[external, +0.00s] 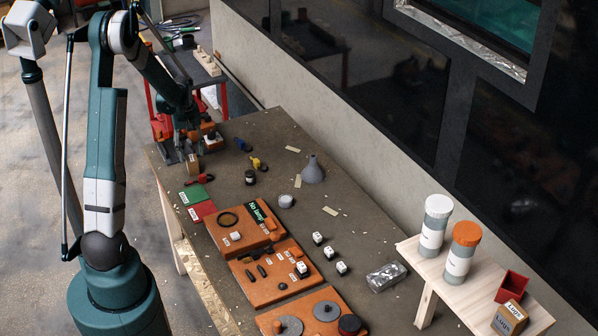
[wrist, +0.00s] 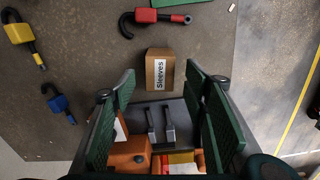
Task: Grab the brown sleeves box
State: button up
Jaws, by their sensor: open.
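The brown sleeves box (wrist: 160,84) is a small cardboard block with a white "Sleeves" label. It lies on the workbench in the wrist view, just ahead of and between my fingertips. In the external view the box (external: 191,165) is at the far left end of the bench, partly beside my fingers. My gripper (external: 184,150) points down there, low over the bench. In the wrist view my gripper (wrist: 159,76) is open, with one green-padded finger on each side of the box. I cannot tell whether either finger touches it.
A red hooked tool (wrist: 155,15) lies just beyond the box. Yellow (wrist: 22,35) and blue (wrist: 60,102) hooked tools lie left in the wrist view. Orange blocks (wrist: 131,153) stand near the finger bases. The bench edge (wrist: 236,60) is close on the right. Green card (external: 195,194) lies nearby.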

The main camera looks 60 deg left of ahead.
aim_at(192, 158)
jog(key=shift+f, duration=0.55)
jog(key=shift+f, duration=0.1)
jog(key=shift+f, duration=2.5)
jog(key=c, duration=1)
